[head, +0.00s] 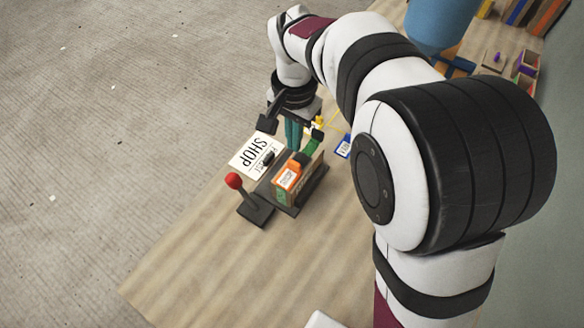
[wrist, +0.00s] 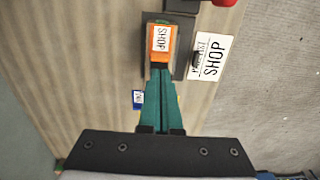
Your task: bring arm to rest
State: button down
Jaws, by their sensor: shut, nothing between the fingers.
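My gripper (head: 293,134) has teal fingers pointing down over the bench, behind the small stand in the head view. In the wrist view its fingers (wrist: 161,80) lie together with nothing between them. The fingertips overlap the near edge of an orange piece with a white SHOP label (wrist: 160,40) there; I cannot tell whether they touch. The orange piece (head: 289,176) sits on a wooden block on a dark base in the head view.
A white SHOP card (head: 252,158) lies beside the stand. A red-knobbed lever (head: 234,181) stands at its left. A blue tag (head: 343,147) lies to its right. A blue cylinder (head: 440,22) and compartment boxes are at the back. The bench front (head: 215,265) is clear.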

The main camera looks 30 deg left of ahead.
jog(key=shift+r, duration=0.6)
jog(key=s+d+r+m, duration=0.1)
jog(key=s+d+r, duration=0.15)
jog(key=d, duration=0.65)
jog(key=s+d+r+m, duration=0.1)
jog(key=d+r+m, duration=0.15)
jog(key=d, duration=0.65)
jog(key=s+d+f+m+y, duration=0.1)
jog(key=s+d+f+m, duration=0.1)
jog(key=s+d, duration=0.7)
jog(key=s, duration=0.3)
jog(key=shift+d+f+y, duration=0.15)
jog(key=shift+f+y, duration=0.05)
jog(key=shift+y, duration=0.2)
